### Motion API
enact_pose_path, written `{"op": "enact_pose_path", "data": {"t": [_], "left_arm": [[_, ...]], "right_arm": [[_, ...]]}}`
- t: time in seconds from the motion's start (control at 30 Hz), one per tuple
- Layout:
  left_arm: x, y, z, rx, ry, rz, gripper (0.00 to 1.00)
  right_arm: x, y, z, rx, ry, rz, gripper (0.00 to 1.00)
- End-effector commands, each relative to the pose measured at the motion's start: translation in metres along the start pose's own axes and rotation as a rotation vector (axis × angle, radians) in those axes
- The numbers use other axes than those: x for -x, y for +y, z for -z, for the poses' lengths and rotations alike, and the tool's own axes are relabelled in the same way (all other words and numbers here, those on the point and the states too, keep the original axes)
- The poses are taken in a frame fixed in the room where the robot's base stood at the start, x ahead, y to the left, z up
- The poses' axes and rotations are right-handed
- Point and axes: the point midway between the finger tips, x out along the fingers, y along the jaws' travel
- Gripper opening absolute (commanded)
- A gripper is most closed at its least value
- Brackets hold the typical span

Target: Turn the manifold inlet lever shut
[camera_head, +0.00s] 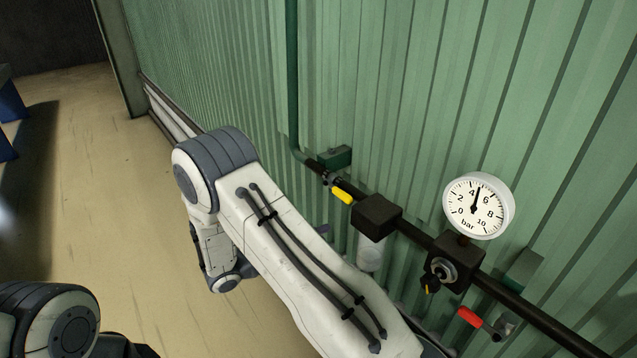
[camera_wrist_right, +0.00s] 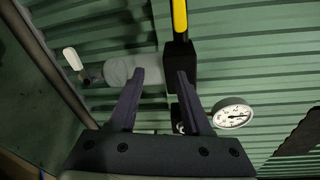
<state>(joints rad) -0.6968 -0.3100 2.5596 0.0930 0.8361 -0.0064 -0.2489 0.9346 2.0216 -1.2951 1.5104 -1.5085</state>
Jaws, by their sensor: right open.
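A yellow lever (camera_head: 341,195) sits on the dark wall pipe, just left of the dark block (camera_head: 377,216) in the head view. It lies roughly along the pipe and also shows at the top of the right wrist view (camera_wrist_right: 180,16). A red lever (camera_head: 470,316) is lower right, past the gauge. I cannot tell by any label which is the inlet lever. My right gripper (camera_wrist_right: 160,80) is open, its purple fingers apart and empty, pointing toward the block and clear bowl. In the head view, my arm hides most of it. My left gripper is out of view.
A round pressure gauge (camera_head: 479,206) reads about 5 bar, above a regulator block (camera_head: 455,262). A clear bowl (camera_head: 370,251) hangs under the dark block. A green pipe (camera_head: 291,80) runs down the corrugated green wall (camera_head: 400,90). The floor (camera_head: 110,220) at left is open.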

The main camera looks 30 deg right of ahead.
Motion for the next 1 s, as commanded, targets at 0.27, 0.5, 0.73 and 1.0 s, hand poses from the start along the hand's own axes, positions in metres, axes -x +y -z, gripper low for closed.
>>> {"op": "enact_pose_path", "data": {"t": [0.27,0.5,0.73,1.0], "left_arm": [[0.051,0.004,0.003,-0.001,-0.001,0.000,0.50],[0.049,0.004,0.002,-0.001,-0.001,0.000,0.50],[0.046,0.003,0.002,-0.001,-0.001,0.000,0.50],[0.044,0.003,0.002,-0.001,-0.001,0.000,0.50]], "right_arm": [[-0.015,-0.027,-0.028,0.232,-0.095,0.093,0.49],[-0.025,-0.024,-0.030,0.250,-0.102,0.100,0.49],[-0.042,-0.026,-0.032,0.247,-0.101,0.099,0.49],[-0.063,-0.028,-0.034,0.246,-0.101,0.098,0.49]]}}
